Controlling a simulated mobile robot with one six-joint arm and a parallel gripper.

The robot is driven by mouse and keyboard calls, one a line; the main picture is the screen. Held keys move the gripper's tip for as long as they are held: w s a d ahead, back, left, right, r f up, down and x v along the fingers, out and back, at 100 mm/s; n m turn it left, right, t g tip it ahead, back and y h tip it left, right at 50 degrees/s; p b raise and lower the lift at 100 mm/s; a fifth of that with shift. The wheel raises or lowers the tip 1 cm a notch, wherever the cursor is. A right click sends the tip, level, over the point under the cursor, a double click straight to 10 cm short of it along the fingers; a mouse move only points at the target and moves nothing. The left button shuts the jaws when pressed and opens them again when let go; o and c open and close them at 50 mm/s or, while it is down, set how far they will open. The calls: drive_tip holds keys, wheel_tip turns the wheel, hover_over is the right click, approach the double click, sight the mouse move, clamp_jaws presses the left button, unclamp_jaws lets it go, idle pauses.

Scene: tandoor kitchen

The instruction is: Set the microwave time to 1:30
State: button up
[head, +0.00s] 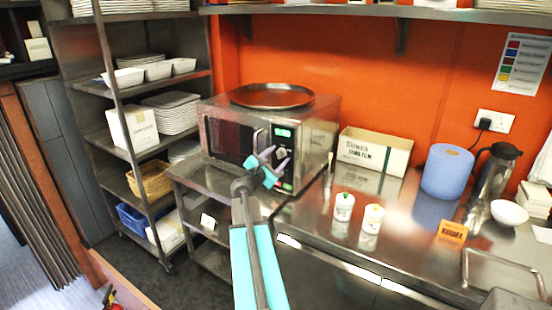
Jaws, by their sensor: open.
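The microwave (318,135) stands on the steel counter against the orange wall, with a dark door on its left and a control panel on its right. A green lit display (283,132) shows at the top of the panel, but its digits are too small to read. A round dial (281,152) is visible below the display. My gripper (270,160) is open and empty, in front of the panel in the picture. It hides part of the panel and the door's right edge. I cannot tell whether it touches the microwave.
A round tray (271,95) lies on the microwave. A cardboard box (375,152), two white tubs (343,207), a blue paper roll (447,171) and a steel flask (489,180) stand to the right. Shelving (98,85) with dishes is at left. The counter's front is mostly clear.

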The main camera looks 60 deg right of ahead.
drive_tip(key=shift+c, duration=0.3)
drive_tip(key=c, duration=1)
drive_tip(key=shift+a+f, duration=0.1)
drive_tip(key=shift+a, duration=0.05)
drive_tip(key=shift+b, duration=0.5)
